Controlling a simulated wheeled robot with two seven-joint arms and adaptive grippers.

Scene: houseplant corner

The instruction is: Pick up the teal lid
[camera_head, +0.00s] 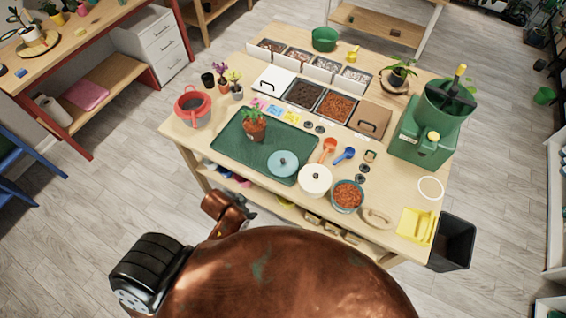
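The teal lid (283,160) is round with a small knob on top. It sits at the front right corner of the dark green tray (235,137), near the table's front edge. My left gripper (248,209) is low in front of the table, to the left of and nearer than the lid, and apart from it. Only a small dark part of this gripper shows past my copper-coloured arm, so its opening is unclear. My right gripper is not in view.
A cream lidded pot (315,181) stands close right of the teal lid, beside a bowl of orange-brown pellets (347,196). An orange scoop (327,150) lies behind the lid.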

